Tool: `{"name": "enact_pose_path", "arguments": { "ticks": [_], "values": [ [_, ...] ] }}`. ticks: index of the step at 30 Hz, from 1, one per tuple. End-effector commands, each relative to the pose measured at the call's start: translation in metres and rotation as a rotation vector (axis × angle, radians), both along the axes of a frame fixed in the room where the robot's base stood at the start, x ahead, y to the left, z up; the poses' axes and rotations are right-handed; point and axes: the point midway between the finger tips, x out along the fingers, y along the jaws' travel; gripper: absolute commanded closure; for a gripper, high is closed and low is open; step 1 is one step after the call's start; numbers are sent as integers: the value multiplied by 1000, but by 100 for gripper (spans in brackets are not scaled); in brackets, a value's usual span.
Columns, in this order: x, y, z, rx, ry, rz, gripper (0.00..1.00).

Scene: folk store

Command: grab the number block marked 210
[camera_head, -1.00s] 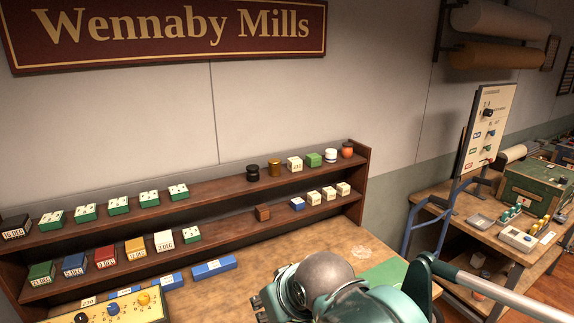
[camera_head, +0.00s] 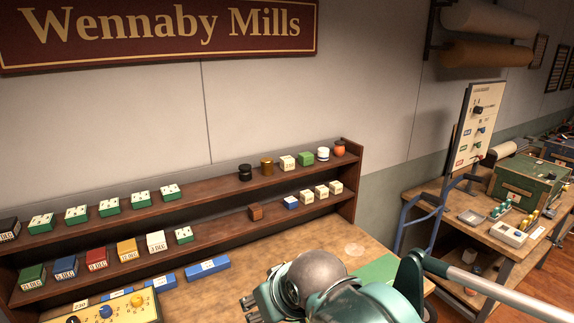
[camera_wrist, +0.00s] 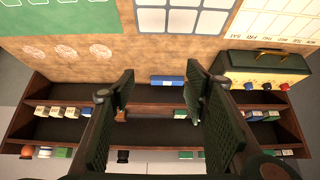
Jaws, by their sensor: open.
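Small cream number blocks stand on the shelf rack. Three are on the lower shelf at the right (camera_head: 321,192), beside a blue-topped block (camera_head: 291,203). One more cream block (camera_head: 288,163) is on the upper shelf, left of a green one (camera_head: 305,159). Their markings are too small to read, so I cannot tell which is 210. The lower-shelf cream blocks also show at the left of the wrist view (camera_wrist: 56,112). My gripper (camera_wrist: 160,95) is open and empty, facing the rack. In the head view it is over the table, in front of the rack, partly hidden by my arm.
A brown block (camera_head: 255,212) and date blocks (camera_head: 97,259) share the lower shelf. Dark, gold, white and orange pots stand on the upper shelf. Blue bars (camera_head: 207,269) and a yellow dial box (camera_head: 120,307) lie on the table. The shelf boards and end panel (camera_head: 349,185) bound the blocks.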

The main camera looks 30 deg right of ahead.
Motion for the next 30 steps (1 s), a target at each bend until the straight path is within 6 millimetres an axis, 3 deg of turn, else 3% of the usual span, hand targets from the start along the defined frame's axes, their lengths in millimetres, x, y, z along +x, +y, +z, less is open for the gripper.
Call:
{"name": "enact_pose_path", "arguments": {
  "ticks": [8, 14, 30],
  "values": [
    [3, -1, 4, -8, 4, 8, 54],
    [17, -6, 22, -42, 21, 41, 54],
    [96, -39, 101, -219, 129, 246, 54]
  ]
}}
